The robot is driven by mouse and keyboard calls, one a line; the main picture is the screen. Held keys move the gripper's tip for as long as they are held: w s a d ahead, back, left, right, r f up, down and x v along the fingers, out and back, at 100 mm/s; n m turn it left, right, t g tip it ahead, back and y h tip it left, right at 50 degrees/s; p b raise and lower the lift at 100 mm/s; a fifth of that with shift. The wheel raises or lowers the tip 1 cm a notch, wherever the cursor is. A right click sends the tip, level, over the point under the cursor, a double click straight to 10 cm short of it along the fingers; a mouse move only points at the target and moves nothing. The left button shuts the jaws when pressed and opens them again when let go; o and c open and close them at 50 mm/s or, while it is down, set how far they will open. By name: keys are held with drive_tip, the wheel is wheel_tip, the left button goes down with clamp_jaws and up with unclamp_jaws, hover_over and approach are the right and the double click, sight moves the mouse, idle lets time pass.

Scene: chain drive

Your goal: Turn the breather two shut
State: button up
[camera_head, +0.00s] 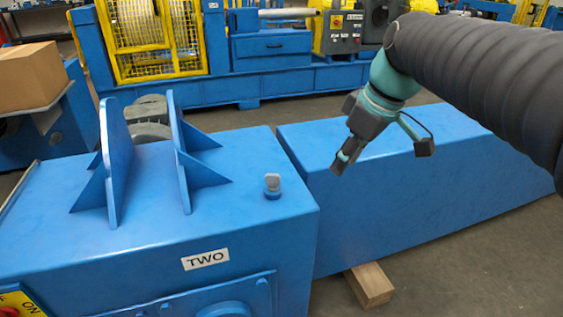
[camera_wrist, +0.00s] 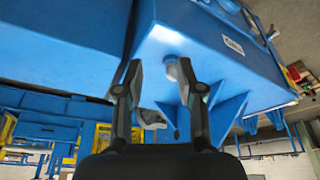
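The breather (camera_head: 272,184) is a small grey cap on a short blue neck, upright on top of the blue housing (camera_head: 240,235) labelled TWO. My gripper (camera_head: 344,164) is above and to the right of the breather in the head view, clear of it and tilted downward. In the wrist view my gripper (camera_wrist: 158,72) is open, with a gap between the fingertips. The breather (camera_wrist: 172,70) shows there beyond the fingers, close to the right fingertip in the picture and partly covered by it. Nothing is held. I cannot tell whether the breather is open or shut.
Two tall blue gusseted plates (camera_head: 116,160) stand on the housing left of the breather. A long blue sloping guard (camera_head: 450,180) lies to the right, under my arm. A wooden block (camera_head: 370,285) sits on the floor. The housing top around the breather is clear.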

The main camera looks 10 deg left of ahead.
sight(271, 174)
drive_tip(key=w+a+r+n+g+y, duration=0.1)
drive_tip(key=w+a+n, duration=0.25)
drive_tip(key=a, duration=0.25)
drive_tip(key=w+a+r+n+g, duration=0.1)
drive_tip(key=w+a+n, duration=0.2)
drive_tip(key=a+n, duration=0.15)
drive_tip(key=shift+m, duration=0.5)
drive_tip(key=x, duration=0.9)
drive_tip(key=s+x, duration=0.1)
drive_tip(key=x, duration=0.4)
drive_tip(key=shift+a+r+b, duration=0.1)
drive_tip(key=shift+a+b, duration=0.2)
drive_tip(key=shift+c, duration=0.2)
clamp_jaws()
